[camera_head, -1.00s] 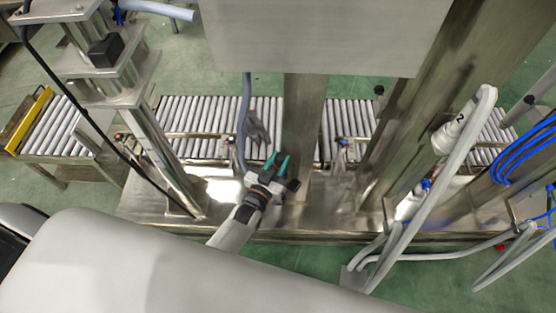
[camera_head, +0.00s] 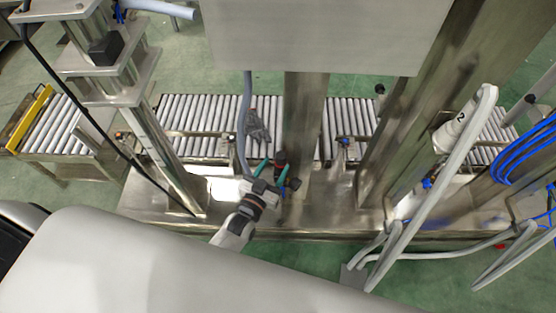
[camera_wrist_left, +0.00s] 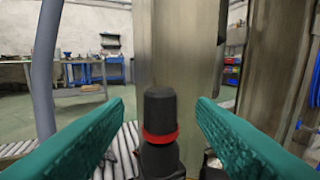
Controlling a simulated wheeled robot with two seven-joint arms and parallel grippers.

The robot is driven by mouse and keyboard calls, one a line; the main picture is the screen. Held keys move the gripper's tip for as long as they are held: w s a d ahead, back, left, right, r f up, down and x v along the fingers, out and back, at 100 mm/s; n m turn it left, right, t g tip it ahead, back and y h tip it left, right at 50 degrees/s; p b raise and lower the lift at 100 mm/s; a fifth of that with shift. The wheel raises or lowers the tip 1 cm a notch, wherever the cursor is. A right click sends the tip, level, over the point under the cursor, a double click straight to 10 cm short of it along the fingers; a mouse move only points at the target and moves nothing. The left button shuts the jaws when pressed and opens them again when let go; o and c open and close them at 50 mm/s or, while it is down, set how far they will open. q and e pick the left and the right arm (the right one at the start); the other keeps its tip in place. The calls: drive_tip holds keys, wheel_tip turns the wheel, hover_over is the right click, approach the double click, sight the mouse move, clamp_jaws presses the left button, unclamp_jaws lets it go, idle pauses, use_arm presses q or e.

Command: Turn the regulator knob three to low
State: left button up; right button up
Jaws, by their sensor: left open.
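A black regulator knob with a red ring (camera_wrist_left: 160,115) stands upright in front of a steel post in the left wrist view. In the head view it is a small dark shape (camera_head: 281,158) at the foot of the post. My left gripper (camera_head: 271,171) is open, its teal fingers pointing towards the knob. In the left wrist view the fingers (camera_wrist_left: 160,118) spread to either side of the knob, with a visible gap on both sides. I cannot read any number or mark on the knob. My right gripper is not in view.
The steel post (camera_head: 304,120) rises right behind the knob. A grey hose (camera_head: 245,115) hangs left of it. A grey glove (camera_head: 255,127) lies on the roller conveyor (camera_head: 185,112). A white cylinder marked 2 (camera_head: 450,133) and hoses stand to the right.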

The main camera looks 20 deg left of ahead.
use_arm(q)
drive_tip(key=s+a, duration=0.1)
drive_tip(key=s, duration=0.7)
drive_tip(key=shift+s, duration=0.3)
drive_tip(key=shift+a, duration=0.1)
drive_tip(key=s+a+f+g, duration=0.1)
drive_tip(key=s+f+g, duration=0.4)
drive_tip(key=f, duration=0.6)
drive_tip(key=s+a+f+g, duration=0.1)
drive_tip(key=s+f+g, duration=0.4)
drive_tip(key=f, duration=0.6)
drive_tip(key=s+a+f+g+y, duration=0.1)
drive_tip(key=s+f+g, duration=0.1)
drive_tip(key=s, duration=0.5)
drive_tip(key=s+a+f+g, duration=0.2)
drive_tip(key=s+f, duration=0.3)
drive_tip(key=s, duration=0.2)
drive_tip(key=s+a+f+g+y, duration=0.1)
drive_tip(key=s+a+f+g, duration=0.1)
drive_tip(key=s+f, duration=0.2)
drive_tip(key=s, duration=0.2)
drive_tip(key=shift+s+m+g+y+p, duration=0.3)
drive_tip(key=shift+s+m+g+p, duration=0.1)
